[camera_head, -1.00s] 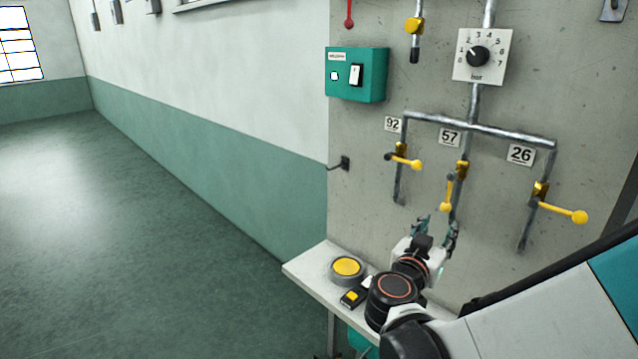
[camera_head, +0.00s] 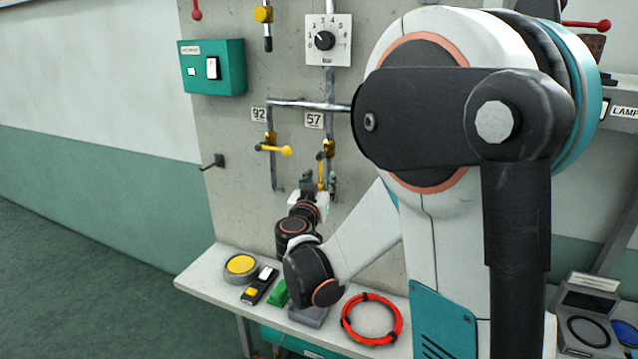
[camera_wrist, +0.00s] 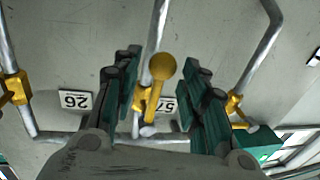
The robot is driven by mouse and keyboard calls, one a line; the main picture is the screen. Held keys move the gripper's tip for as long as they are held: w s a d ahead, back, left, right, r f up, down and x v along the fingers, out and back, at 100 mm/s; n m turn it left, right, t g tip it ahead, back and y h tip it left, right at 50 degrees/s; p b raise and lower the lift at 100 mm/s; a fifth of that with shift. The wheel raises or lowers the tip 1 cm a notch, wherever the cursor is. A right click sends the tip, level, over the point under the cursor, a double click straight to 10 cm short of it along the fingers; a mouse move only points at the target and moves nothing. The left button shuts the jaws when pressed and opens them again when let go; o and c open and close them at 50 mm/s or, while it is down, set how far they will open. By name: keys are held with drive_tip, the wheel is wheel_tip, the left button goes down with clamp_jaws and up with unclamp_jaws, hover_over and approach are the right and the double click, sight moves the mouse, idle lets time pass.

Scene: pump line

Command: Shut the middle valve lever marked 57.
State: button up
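The middle valve lever (camera_head: 321,173) under the 57 plate (camera_head: 314,121) is yellow and hangs down, roughly along its pipe. In the wrist view, its round yellow knob (camera_wrist: 162,67) and stem lie between the two fingers of my gripper (camera_wrist: 163,58). The fingers are apart, with a gap on both sides of the knob, and hold nothing. The 57 plate in that view (camera_wrist: 167,104) is upside down and partly covered by the stem. In the head view my gripper (camera_head: 320,187) is at the lever's lower end; its fingers are small there.
The 92 lever (camera_head: 276,148) points sideways to the right. The 26 plate (camera_wrist: 75,100) shows in the wrist view; my arm hides that valve in the head view. The shelf (camera_head: 205,277) below holds a yellow button (camera_head: 241,265) and a red cable ring (camera_head: 371,297).

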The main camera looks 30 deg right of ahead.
drive_tip(key=shift+w+d, duration=0.4)
clamp_jaws()
